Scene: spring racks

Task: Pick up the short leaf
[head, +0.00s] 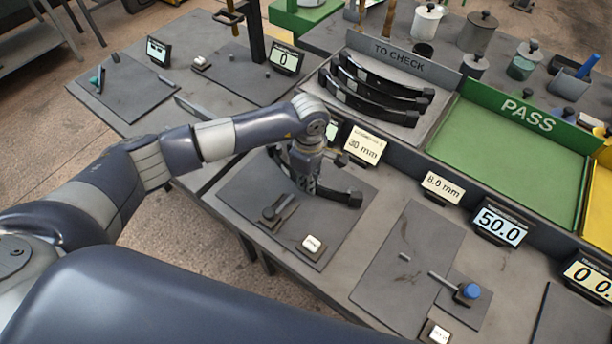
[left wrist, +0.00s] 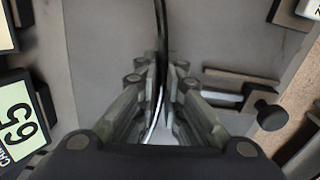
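A dark curved leaf (head: 345,197) lies on the grey mat in front of the 30 mm sign, its middle hidden in the head view by my left gripper (head: 303,188). In the left wrist view the leaf (left wrist: 160,22) runs as a thin dark strip between the fingers of my left gripper (left wrist: 162,66), which are close together with the strip between them. The gripper appears shut on it, low over the mat. Several longer-looking dark leaves (head: 372,98) lie in the TO CHECK tray (head: 432,108). My right gripper is not in view.
The mat (head: 240,195) also holds a small clamp-like fixture (head: 279,209) and a small block with a white label (head: 312,245). The 30 mm sign (head: 363,146) stands close behind. The green PASS tray (head: 510,150) is empty. A blue-knobbed gauge (head: 468,292) stands at right.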

